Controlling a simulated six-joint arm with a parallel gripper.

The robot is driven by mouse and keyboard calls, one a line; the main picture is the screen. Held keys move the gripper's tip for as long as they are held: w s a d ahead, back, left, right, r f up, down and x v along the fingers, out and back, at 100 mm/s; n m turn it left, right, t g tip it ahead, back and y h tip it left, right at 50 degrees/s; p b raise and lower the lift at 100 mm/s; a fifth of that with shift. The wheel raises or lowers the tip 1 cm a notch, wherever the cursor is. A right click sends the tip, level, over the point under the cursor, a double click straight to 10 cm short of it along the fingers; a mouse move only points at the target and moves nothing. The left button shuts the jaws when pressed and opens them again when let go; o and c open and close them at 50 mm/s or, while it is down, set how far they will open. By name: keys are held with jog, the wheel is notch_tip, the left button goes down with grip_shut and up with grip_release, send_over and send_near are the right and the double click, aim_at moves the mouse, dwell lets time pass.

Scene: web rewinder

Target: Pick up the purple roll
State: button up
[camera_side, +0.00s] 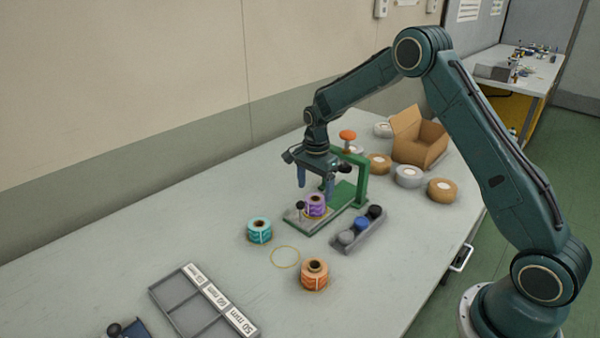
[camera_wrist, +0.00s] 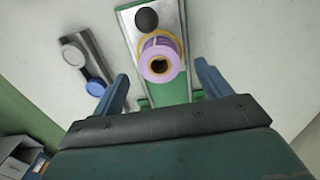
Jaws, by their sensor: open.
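The purple roll (camera_side: 315,206) stands upright on the plate of the green rewinder (camera_side: 350,190), beside a dark-knobbed post. In the wrist view the purple roll (camera_wrist: 160,62) shows its dark core hole, with the black knob (camera_wrist: 146,19) just beyond it. My gripper (camera_side: 315,186) is open and empty, pointing down just above the roll, slightly behind it. In the wrist view its two fingers (camera_wrist: 162,85) are spread to the left and right of the roll. The roll looks clear of both fingers.
The rewinder's green upright (camera_side: 364,180) with an orange knob (camera_side: 347,135) stands close to my gripper. A teal roll (camera_side: 260,230), an orange roll (camera_side: 314,274) and a grey holder with knobs (camera_side: 360,231) are near. A divided tray (camera_side: 205,304) lies front left. The left table is clear.

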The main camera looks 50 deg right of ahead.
aim_at(315, 198)
jog(key=shift+d+f, duration=0.1)
jog(key=shift+f, duration=2.4)
jog(key=c, duration=1.2)
jog(key=shift+r, duration=0.15)
notch_tip(315, 198, up, 20)
